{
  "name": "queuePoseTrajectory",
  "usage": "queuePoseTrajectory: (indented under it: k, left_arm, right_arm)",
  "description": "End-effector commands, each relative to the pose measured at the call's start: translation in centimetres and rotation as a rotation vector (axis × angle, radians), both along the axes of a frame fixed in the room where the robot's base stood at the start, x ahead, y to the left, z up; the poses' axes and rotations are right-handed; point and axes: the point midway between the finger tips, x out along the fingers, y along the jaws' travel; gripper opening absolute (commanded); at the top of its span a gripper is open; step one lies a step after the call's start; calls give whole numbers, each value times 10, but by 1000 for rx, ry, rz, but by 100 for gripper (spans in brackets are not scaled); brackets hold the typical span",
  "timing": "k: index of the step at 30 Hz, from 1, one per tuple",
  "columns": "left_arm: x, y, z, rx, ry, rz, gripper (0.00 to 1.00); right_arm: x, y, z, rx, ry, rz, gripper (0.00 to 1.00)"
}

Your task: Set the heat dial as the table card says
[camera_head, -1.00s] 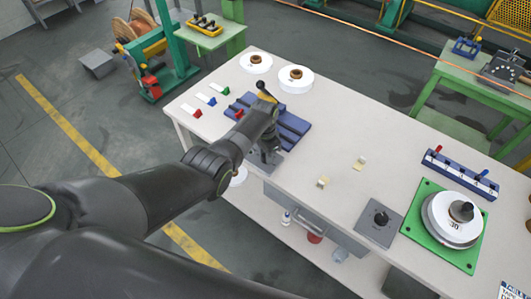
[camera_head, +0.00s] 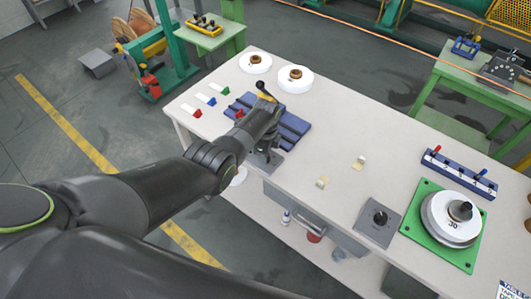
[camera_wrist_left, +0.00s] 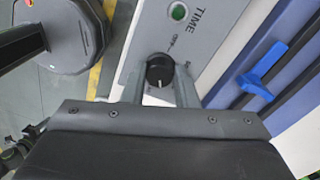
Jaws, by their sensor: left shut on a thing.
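In the left wrist view a black round dial (camera_wrist_left: 159,71) with a pale pointer mark sits on a light grey panel (camera_wrist_left: 150,22). "TIME" and a small "OFF" are printed near it. My left gripper (camera_wrist_left: 160,88) is shut on this dial, one finger on each side. In the head view my left gripper (camera_head: 265,152) is at the device by the table's front edge, and my arm hides most of the device. A printed card (camera_head: 505,290) is cut off at the lower right, and its setting cannot be read. My right gripper is not in view.
A blue slotted rack (camera_head: 290,130) lies beside the device. White rolls (camera_head: 295,80) stand at the back. A grey box with a black knob (camera_head: 377,221) and a green plate (camera_head: 420,245) with a disc are to the right. The middle of the table is mostly clear.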

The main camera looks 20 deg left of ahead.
Motion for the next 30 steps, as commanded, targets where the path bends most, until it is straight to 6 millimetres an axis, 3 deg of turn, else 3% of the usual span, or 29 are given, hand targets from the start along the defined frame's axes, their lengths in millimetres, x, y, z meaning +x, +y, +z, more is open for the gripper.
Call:
queuePoseTrajectory:
  k: [15,30]
  left_arm:
    - [1,-1,2,-1,-4,-409,4]
    - [1,-1,1,0,-4,-537,4]
  right_arm:
    - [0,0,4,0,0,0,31]
    - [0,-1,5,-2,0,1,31]
